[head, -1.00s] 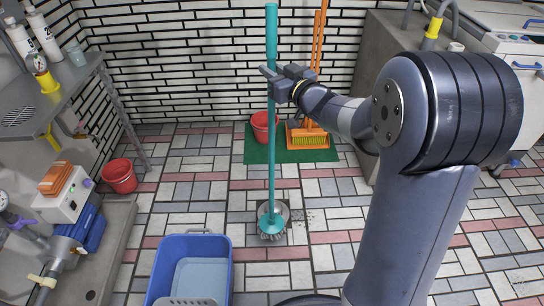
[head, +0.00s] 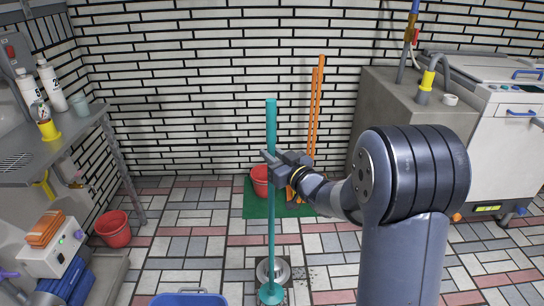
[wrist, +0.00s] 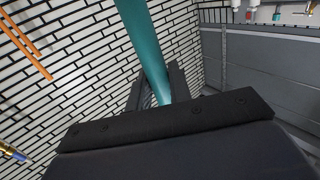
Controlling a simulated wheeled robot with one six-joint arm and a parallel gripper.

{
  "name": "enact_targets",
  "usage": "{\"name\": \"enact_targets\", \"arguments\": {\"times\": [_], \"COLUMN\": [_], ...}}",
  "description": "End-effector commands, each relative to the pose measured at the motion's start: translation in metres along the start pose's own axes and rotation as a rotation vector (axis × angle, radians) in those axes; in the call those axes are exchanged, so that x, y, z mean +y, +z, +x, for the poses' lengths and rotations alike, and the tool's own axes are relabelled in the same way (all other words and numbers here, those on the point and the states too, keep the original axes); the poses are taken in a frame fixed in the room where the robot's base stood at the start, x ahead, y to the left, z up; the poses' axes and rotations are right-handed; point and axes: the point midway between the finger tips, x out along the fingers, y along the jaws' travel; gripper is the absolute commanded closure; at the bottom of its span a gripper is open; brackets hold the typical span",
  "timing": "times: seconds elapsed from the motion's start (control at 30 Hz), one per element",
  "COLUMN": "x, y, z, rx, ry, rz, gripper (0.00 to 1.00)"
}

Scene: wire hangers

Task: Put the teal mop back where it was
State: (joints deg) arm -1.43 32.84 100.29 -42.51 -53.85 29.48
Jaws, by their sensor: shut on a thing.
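The teal mop (head: 271,215) stands upright in the head view, its head low near a round grey drain (head: 282,270) in the floor. I cannot tell whether the mop head touches the floor. My gripper (head: 270,161) is shut around the upper part of the mop's handle. The wrist view also shows the teal handle (wrist: 146,45) running down between my two dark fingers (wrist: 158,90). A green mat (head: 254,203) lies by the back wall behind the mop, with a red bucket (head: 261,184) and orange-handled tools (head: 315,110) on it.
A blue tub (head: 188,299) shows at the bottom edge. Another red bucket (head: 113,229) stands at left below a grey shelf (head: 70,140). A grey counter (head: 395,115) and white machine (head: 490,140) stand at right.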

Motion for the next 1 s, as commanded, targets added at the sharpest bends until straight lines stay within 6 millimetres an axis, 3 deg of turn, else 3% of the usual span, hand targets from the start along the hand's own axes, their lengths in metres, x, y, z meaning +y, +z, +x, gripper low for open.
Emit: {"name": "enact_targets", "arguments": {"times": [0.2, 0.23, 0.5, 0.8, 1.0], "x": [0.0, 0.0, 0.0, 0.0, 0.001], "y": [0.0, 0.003, 0.002, -0.002, -0.002], "z": [0.0, 0.0, 0.0, 0.0, -0.03], "rx": [0.006, 0.0, -0.001, 0.0, -0.001], "ry": [-0.001, 0.0, 0.0, 0.0, 0.003], "rz": [-0.002, 0.0, 0.0, -0.001, 0.0], "gripper": [1.0, 0.8, 0.59, 0.59, 0.59]}}
